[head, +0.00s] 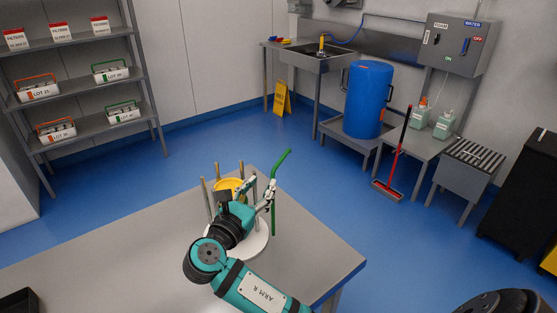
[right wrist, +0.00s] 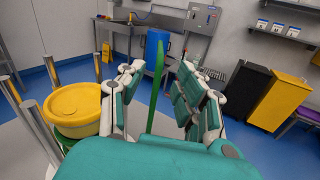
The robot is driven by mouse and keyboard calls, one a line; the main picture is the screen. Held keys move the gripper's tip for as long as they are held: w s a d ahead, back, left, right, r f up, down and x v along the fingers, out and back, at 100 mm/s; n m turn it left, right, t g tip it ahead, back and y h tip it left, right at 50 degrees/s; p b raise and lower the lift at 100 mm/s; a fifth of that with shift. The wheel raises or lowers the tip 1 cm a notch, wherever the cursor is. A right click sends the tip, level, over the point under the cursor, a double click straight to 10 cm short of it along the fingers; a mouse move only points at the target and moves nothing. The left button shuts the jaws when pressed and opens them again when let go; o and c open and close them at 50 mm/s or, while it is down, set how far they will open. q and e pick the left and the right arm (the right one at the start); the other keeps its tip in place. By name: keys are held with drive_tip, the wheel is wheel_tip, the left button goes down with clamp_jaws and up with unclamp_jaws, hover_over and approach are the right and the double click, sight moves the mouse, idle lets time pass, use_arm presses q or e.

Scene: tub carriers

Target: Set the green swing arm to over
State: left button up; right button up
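The green swing arm (head: 274,205) is a thin upright bar with its upper end bent to the right. It stands at the right side of a white round base (head: 258,244) on the grey table. My right gripper (head: 261,192) reaches it from the left. In the right wrist view, the green swing arm (right wrist: 156,84) shows between the two spread fingers of my right gripper (right wrist: 160,76), with gaps visible on both sides. A yellow tub (head: 228,184) sits among metal posts on the base, partly hidden by my right arm. My left gripper is out of view.
The grey table (head: 120,250) is mostly bare left of the base. A dark object (head: 18,301) lies at its near left corner. Behind are blue floor, a shelf rack (head: 85,85), a sink (head: 318,55) and a blue drum (head: 368,98), all well away.

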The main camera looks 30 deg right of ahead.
sight(273, 171)
drive_tip(key=p+x, duration=0.1)
drive_tip(key=x, duration=0.9)
drive_tip(key=shift+p, duration=0.4)
drive_tip(key=shift+w+d, duration=0.25)
drive_tip(key=shift+d, duration=0.25)
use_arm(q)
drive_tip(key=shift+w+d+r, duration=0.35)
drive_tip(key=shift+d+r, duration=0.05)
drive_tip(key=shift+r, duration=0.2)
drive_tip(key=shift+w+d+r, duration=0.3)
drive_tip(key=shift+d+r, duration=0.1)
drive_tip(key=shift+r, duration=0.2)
use_arm(e)
clamp_jaws()
